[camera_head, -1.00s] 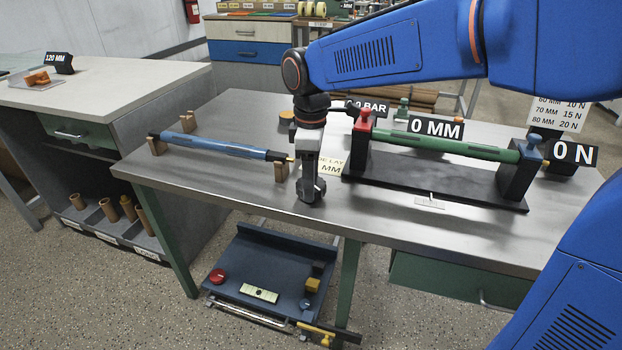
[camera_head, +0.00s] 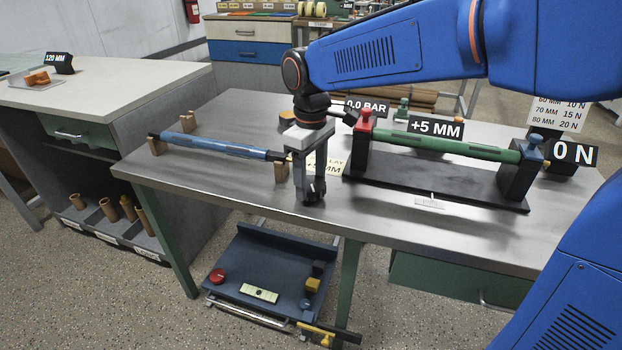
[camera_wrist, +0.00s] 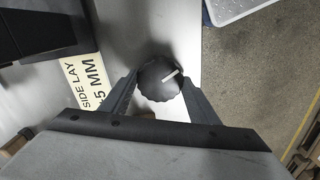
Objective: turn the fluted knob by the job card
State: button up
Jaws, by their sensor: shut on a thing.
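The fluted knob (camera_wrist: 155,82) is black and round with a white pointer line, seen from above in the wrist view. My gripper (camera_wrist: 160,88) has one finger on each side of it and is shut on it. The pointer is tilted toward the upper right. In the head view my gripper (camera_head: 311,192) points straight down at the front edge of the steel table and mostly hides the knob. The job card (camera_wrist: 88,82) reads "SIDE LAY" and "5 MM"; its sign is partly hidden. A black display (camera_head: 436,130) reads "+5 MM".
A green roller (camera_head: 430,146) sits in a black stand right of my gripper. A blue roller (camera_head: 215,145) rests on wooden blocks to the left. Other displays read "0.0 BAR" (camera_head: 367,107) and "0 N" (camera_head: 573,153). A dark tray (camera_head: 240,270) is below the table front.

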aim_at(311, 183)
jog(key=o, duration=1.1)
jog(key=shift+c, duration=0.2)
notch_tip(311, 183, up, 17)
jog(key=shift+r, duration=0.2)
